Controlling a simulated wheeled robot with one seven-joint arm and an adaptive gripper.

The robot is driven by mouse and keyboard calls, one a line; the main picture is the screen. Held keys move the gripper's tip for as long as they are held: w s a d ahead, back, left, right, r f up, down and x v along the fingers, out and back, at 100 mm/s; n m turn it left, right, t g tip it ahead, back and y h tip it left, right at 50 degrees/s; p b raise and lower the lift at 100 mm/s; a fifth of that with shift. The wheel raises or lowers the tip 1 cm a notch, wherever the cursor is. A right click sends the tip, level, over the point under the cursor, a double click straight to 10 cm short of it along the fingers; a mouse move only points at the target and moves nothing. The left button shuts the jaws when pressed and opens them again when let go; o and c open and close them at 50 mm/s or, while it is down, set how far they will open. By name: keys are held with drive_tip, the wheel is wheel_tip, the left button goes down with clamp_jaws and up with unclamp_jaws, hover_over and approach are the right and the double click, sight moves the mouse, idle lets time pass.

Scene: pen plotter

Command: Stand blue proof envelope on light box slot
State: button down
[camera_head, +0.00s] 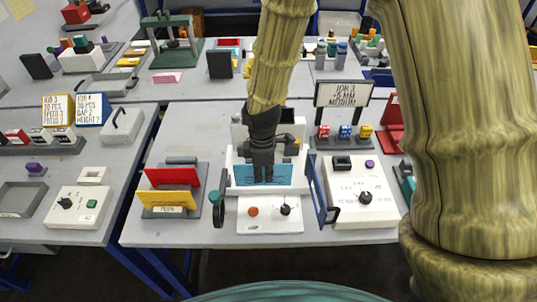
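The blue proof envelope (243,176) is a light blue panel standing upright at the middle of the near table. My gripper (263,178) points down over its middle, and its dark fingers appear closed on it. The fingers cover the envelope's centre, so blue shows on both sides. I cannot tell whether the envelope rests in a slot or hangs just above. A red envelope (172,178) and a yellow envelope (168,200) stand in a grey rack to the left.
A dark blue upright panel (318,190) with a black handle stands close right of the envelope. Beyond it is a white control box (358,205). A green-knobbed lever (216,207) stands at the left. Bare tabletop (195,135) lies behind the rack.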

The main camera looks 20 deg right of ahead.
drive_tip(key=w+d+p, duration=0.1)
drive_tip(key=w, duration=0.2)
drive_tip(key=w+d+p, duration=0.1)
drive_tip(key=w+d, duration=0.1)
drive_tip(key=w, duration=0.1)
drive_tip(key=w+d+f+p, duration=0.1)
drive_tip(key=w, duration=0.2)
drive_tip(key=shift+w+d, duration=0.25)
drive_tip(key=shift+w, duration=0.15)
drive_tip(key=shift+f+p, duration=0.8)
drive_tip(key=shift+f, duration=1)
drive_tip(key=shift+f, duration=0.15)
drive_tip(key=c, duration=1.6)
unclamp_jaws()
drive_tip(key=shift+c, duration=0.2)
drive_tip(key=shift+r, duration=0.25)
wheel_tip(320, 180, up, 12)
drive_tip(key=b, duration=0.3)
drive_tip(key=shift+b, duration=0.3)
drive_tip(key=shift+f, duration=0.1)
